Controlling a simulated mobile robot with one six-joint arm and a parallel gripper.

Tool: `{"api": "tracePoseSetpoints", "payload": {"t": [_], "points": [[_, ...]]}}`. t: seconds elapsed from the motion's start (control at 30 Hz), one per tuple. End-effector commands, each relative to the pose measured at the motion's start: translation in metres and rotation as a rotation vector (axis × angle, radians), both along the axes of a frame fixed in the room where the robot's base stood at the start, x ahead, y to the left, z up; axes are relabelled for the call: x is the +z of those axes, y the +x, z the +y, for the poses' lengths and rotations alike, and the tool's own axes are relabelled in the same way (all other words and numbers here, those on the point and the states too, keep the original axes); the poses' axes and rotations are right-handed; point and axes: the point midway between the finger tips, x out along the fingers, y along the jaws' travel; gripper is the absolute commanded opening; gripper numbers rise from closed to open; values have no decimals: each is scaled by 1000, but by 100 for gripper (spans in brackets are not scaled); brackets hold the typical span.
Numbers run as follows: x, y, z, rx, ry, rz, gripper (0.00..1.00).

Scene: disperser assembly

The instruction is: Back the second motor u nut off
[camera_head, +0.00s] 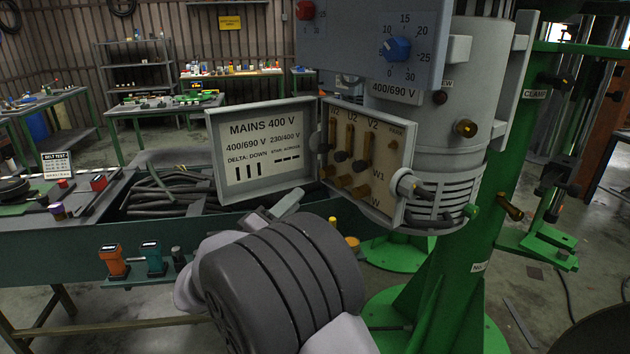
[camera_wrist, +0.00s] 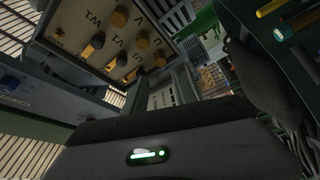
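The open terminal box (camera_head: 392,205) on the motor (camera_head: 440,150) holds a cream terminal board with upright brass links. Its upper labels read W2, U2 and V2. Brass nuts show in a lower row, the leftmost nut (camera_head: 327,172) near the box's left edge, with dark nuts (camera_head: 340,156) above them. Which one is the second U nut I cannot tell. In the wrist view the board (camera_wrist: 72,22) appears turned over, with brass and dark nuts (camera_wrist: 98,40).
The box's open lid (camera_head: 262,150) stands out to the left. A control box (camera_head: 370,50) with a blue dial overhangs the terminals. A bench trough (camera_head: 165,215) with dark cables lies left. A green column (camera_head: 480,210) stands right.

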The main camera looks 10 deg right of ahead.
Motion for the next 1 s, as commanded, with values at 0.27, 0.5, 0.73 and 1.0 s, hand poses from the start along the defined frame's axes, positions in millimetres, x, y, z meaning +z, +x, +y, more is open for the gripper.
{"api": "tracePoseSetpoints", "payload": {"t": [0.27,0.5,0.73,1.0], "points": [[10,56,-57,-4,0,2,33],[17,79,-78,-2,0,2,33],[19,82,-81,-2,0,4,33],[18,82,-81,-2,0,4,1]]}}
